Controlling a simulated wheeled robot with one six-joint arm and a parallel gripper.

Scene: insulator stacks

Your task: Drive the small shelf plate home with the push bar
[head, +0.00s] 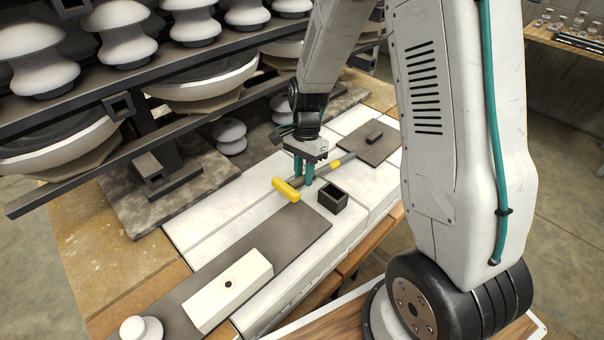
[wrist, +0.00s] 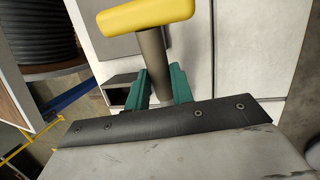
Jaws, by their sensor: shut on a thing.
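The push bar has a yellow crosspiece (head: 287,189), a grey shaft and a yellow band near its far end (head: 336,163). My gripper (head: 304,180) has its teal fingers shut on the grey shaft, just behind the crosspiece, above the white bench top. In the wrist view the yellow crosspiece (wrist: 145,15) and grey shaft (wrist: 152,58) stick out beyond the teal fingers of my gripper (wrist: 159,88). A small dark plate (head: 354,150) with a dark block on it lies on the bench beyond the bar; I cannot tell whether it is the shelf plate.
An open dark square box (head: 332,198) stands close to the right of the bar. A long dark plate (head: 290,240) bears a cream block (head: 229,290). The rack (head: 205,76) with insulators and square sockets rises at the left. White bench surface (head: 205,215) is clear left of the bar.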

